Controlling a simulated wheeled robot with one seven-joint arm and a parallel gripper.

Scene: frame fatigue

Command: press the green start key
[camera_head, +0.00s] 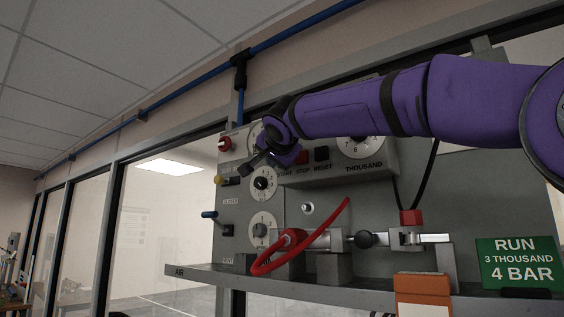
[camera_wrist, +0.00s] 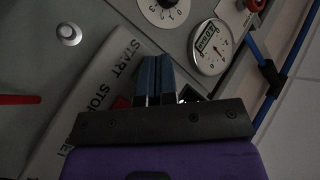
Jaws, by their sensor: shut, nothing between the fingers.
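The key row sits on a grey control box (camera_head: 345,171) with START, STOP and RESET lettering. The red stop key (camera_head: 302,157) and black reset key (camera_head: 321,153) show in the head view. My gripper (camera_head: 250,168) is in front of the panel at the left end of this row. In the wrist view my gripper (camera_wrist: 155,62) is shut and empty, its fingers beside the START lettering (camera_wrist: 125,54). Contact with the panel cannot be told.
Several dials, including one lower left (camera_head: 262,222), and a red knob (camera_head: 224,144) are around my gripper. A round gauge (camera_wrist: 212,47) shows in the wrist view. Below are a red loop (camera_head: 262,268), a metal fixture and a shelf. A green RUN sign (camera_head: 515,262) stands at right.

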